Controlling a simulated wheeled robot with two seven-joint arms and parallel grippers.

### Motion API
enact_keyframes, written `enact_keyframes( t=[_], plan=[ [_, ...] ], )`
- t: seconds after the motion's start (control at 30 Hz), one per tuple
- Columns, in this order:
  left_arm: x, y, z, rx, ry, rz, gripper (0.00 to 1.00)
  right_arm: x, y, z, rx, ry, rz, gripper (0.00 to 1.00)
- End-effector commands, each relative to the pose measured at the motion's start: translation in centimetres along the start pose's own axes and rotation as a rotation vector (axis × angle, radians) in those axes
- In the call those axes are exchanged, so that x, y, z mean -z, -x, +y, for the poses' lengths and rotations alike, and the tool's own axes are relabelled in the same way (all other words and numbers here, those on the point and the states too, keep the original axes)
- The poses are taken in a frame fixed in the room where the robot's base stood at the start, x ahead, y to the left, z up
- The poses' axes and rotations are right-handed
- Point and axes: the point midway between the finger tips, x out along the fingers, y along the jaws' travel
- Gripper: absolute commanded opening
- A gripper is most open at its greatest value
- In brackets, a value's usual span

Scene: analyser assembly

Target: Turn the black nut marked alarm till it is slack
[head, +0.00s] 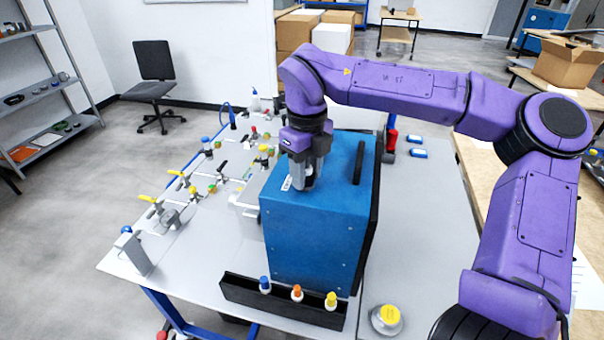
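My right gripper (302,183) points down at the upper left edge of the blue analyser box (315,238). Its fingertips are small here and partly merge with the box, so I cannot tell whether they are open or shut. A small white label (286,184) shows beside the fingers, too small to read. I cannot make out the black nut marked alarm; the gripper or the box may hide it. My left gripper is not in view.
A black tray (240,292) with blue-, orange- and yellow-capped bottles stands before the box. A yellow-topped round item (388,317) sits at its right. Valves and pipework (178,200) fill the table's left side. Grey table (425,240) right of the box is mostly clear.

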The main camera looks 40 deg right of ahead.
Motion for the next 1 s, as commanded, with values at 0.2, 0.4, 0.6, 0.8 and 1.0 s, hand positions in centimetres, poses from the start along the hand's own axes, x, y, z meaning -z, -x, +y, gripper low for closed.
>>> enact_keyframes(
  t=[0.2,0.4,0.6,0.8,1.0],
  plan=[
    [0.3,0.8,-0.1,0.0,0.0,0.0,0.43,0.0,0.3,0.0,0.0,0.037,0.002,0.01],
    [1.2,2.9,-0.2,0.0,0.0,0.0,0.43,0.0,0.5,-0.1,0.0,0.196,0.002,0.01],
    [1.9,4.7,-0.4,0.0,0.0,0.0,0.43,0.0,0.5,-0.1,-0.001,0.348,0.003,0.01],
    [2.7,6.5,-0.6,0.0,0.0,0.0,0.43,0.0,0.5,-0.1,-0.002,0.517,0.004,0.01],
    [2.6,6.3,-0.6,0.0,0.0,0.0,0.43,-0.1,-0.1,-0.1,0.0,0.811,0.001,0.51]
  ],
)
